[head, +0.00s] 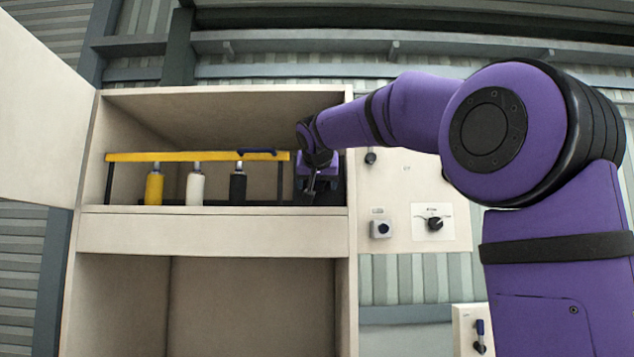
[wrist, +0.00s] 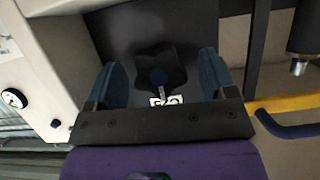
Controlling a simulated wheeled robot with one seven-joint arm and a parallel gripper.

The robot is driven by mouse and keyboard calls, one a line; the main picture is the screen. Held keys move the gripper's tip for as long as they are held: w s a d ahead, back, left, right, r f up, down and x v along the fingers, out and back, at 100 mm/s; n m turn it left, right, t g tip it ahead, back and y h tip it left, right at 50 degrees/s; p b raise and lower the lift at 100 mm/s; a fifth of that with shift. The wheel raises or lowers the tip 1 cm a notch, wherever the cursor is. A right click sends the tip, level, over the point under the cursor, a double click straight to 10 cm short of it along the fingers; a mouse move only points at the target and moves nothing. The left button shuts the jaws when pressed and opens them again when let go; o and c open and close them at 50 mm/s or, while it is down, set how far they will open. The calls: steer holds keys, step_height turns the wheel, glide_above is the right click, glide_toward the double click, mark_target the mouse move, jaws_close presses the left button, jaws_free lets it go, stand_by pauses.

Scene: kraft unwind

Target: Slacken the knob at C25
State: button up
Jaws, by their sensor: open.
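My gripper (wrist: 162,62) is open, with one blue finger on each side of the knob. Gaps show between the fingers and the knob. In the head view my gripper (head: 318,183) is inside the cabinet at the right end of the shelf, and the arm hides the knob there.
A yellow rail (head: 190,156) runs along the cabinet shelf (head: 190,210). Yellow, white and black cylinders (head: 154,188) hang under it. A blue handle (head: 257,152) lies on the rail close left of my gripper. A wall panel (head: 400,230) with knobs stands right of the cabinet.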

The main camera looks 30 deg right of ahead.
steer(key=c, duration=0.9)
steer(key=shift+n, duration=0.3)
steer(key=n+h, duration=0.1)
steer(key=n+g+h, duration=0.1)
steer(key=n, duration=0.1)
steer(key=shift+a+n+h, duration=0.2)
steer(key=shift+n+h, duration=0.1)
steer(key=n+h, duration=0.2)
steer(key=n, duration=0.2)
steer(key=shift+w+f+g, duration=0.1)
steer(key=shift+g, duration=0.3)
steer(key=n+h, duration=0.2)
steer(key=n, duration=0.2)
steer(key=shift+f, duration=0.15)
steer(key=n+t+h, duration=0.1)
steer(key=n, duration=0.4)
steer(key=shift+f+n+t+h, duration=0.1)
steer(key=shift+n+t+h, duration=0.3)
